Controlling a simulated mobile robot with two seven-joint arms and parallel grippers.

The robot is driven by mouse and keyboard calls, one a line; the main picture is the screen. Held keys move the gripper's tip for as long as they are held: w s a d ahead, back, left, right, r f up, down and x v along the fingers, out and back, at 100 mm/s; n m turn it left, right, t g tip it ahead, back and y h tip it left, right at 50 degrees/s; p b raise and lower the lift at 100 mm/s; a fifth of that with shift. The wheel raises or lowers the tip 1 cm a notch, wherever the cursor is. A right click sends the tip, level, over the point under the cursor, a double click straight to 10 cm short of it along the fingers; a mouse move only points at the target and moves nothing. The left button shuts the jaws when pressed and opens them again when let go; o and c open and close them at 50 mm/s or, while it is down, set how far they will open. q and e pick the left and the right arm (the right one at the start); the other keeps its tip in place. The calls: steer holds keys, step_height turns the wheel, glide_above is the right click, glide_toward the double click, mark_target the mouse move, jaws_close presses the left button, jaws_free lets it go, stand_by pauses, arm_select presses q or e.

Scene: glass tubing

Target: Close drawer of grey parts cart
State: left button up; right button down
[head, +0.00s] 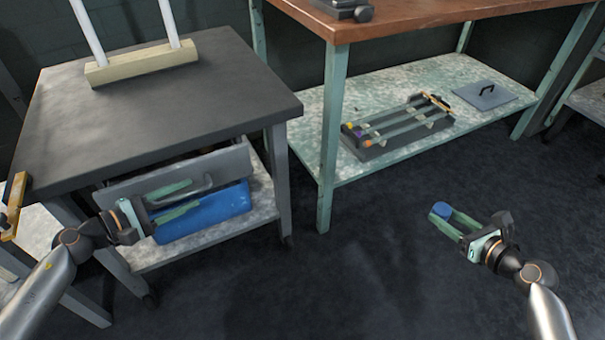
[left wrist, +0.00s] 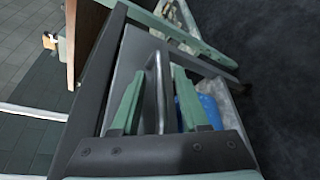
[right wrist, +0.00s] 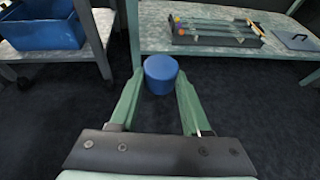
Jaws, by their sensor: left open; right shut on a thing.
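The grey parts cart (head: 150,115) stands at the left with a dark top. Its grey drawer front (head: 232,162) sits under the top, with a dark gap visible above it. A bar handle (head: 208,181) is on the front. My left gripper (head: 192,194) is open at the handle; in the left wrist view (left wrist: 157,75) the handle (left wrist: 152,85) runs between the two fingers. I cannot tell whether they touch it. My right gripper (head: 444,212) is shut on a blue cylinder (head: 441,209), held clear of the furniture; the cylinder also shows in the right wrist view (right wrist: 161,73).
A blue bin (head: 215,205) stands on the cart's lower shelf, below the drawer. A wooden block with white tubes (head: 140,65) is on the cart top. The workbench (head: 400,18) stands right of it, with a tube rack (head: 385,140) on its shelf. Floor between the arms is clear.

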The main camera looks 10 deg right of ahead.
arm_select(q)
steer(key=shift+w+d, duration=0.15)
steer(key=shift+d, duration=0.1)
jaws_close()
steer(key=shift+f, duration=0.1)
stand_by(1.2)
